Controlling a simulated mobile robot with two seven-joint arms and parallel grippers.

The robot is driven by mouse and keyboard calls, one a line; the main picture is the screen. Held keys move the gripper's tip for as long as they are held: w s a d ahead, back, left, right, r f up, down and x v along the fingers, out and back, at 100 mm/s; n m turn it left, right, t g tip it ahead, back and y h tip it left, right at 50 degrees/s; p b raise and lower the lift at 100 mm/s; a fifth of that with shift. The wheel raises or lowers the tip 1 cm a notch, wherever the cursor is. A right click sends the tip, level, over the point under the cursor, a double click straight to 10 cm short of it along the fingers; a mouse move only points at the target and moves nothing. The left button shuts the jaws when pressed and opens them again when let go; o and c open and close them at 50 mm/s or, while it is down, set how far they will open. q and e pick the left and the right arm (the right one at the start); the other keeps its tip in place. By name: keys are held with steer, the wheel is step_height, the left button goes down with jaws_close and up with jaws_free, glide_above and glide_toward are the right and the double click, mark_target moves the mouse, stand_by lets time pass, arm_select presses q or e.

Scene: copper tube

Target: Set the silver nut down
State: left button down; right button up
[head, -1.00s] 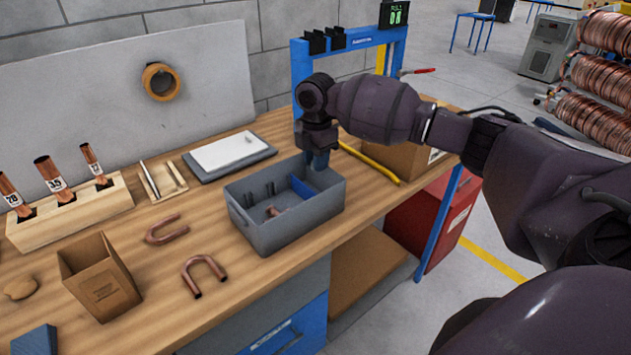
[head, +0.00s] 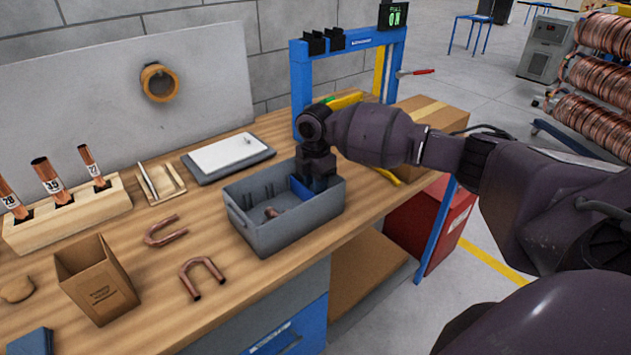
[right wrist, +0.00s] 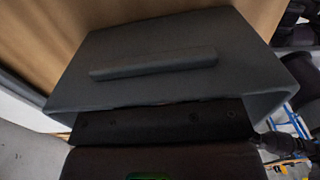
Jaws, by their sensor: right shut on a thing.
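My right gripper (head: 316,186) is lowered into the right end of the grey bin (head: 275,238). Its fingers are largely hidden by the bin's wall and the wrist, and it is shut. The silver nut cannot be made out in either view; what the fingers hold is hidden inside the bin. In the right wrist view, the outside of the bin's wall with its raised bar (right wrist: 150,64) is close in front of the dark gripper body. My left gripper is not in view.
A blue divider stands inside the bin near my gripper, with a small copper piece (head: 272,212) to its left. Copper U-bends (head: 203,278), a cardboard box (head: 97,280) and a tablet (head: 228,153) lie around it. A blue frame (head: 300,75) stands behind.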

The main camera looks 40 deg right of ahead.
steer(key=shift+f, duration=0.2)
steer(key=shift+s+f, duration=0.2)
steer(key=shift+f, duration=0.2)
steer(key=o, duration=0.9)
steer(key=shift+s+a+f, duration=0.1)
steer(key=shift+a+f, duration=0.05)
steer(key=shift+f, duration=0.05)
steer(key=shift+r, duration=0.5)
step_height(320, 180, up, 13)
steer(key=shift+w+p, duration=0.3)
steer(key=shift+p, duration=0.15)
steer(key=shift+f, duration=0.1)
